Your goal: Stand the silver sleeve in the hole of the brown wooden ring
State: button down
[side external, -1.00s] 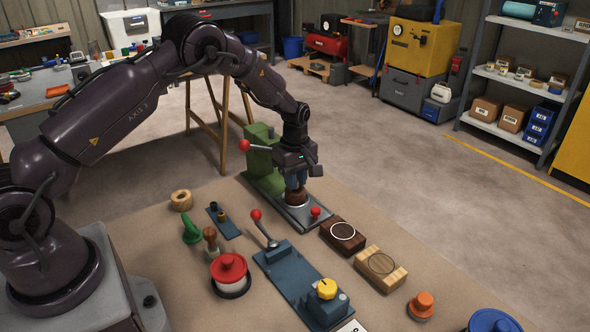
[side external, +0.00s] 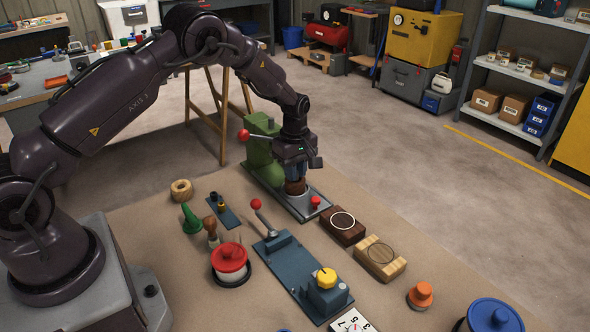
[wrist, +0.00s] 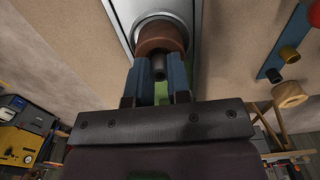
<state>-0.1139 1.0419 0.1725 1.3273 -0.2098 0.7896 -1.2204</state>
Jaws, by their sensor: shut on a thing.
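My gripper (side external: 295,176) points down over the metal base plate of the green press. In the wrist view its two blue fingers (wrist: 159,68) are closed on a narrow sleeve (wrist: 158,67), which looks dark grey in shadow. The brown wooden ring (wrist: 161,38) is right below the fingers, in a round pale metal seat on the plate. It also shows in the side view (side external: 295,188). The sleeve's lower end is at the ring. I cannot tell whether it is in the hole or only above it.
The green press (side external: 262,148) with a red-knobbed lever stands close behind my gripper. A red button (side external: 315,201) is at the plate's near end. A dark wooden block (side external: 342,226), a blue lever fixture (side external: 290,268) and a pale ring (side external: 181,190) stand nearby.

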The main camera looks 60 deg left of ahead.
jog(key=shift+f, duration=0.25)
dwell(0.5)
jog(key=shift+r, duration=0.4)
jog(key=shift+r, duration=0.4)
jog(key=shift+f, duration=0.8)
dwell(0.7)
jog(key=shift+r, duration=0.3)
jog(key=shift+r, duration=0.5)
jog(key=shift+f, duration=0.75)
dwell(0.7)
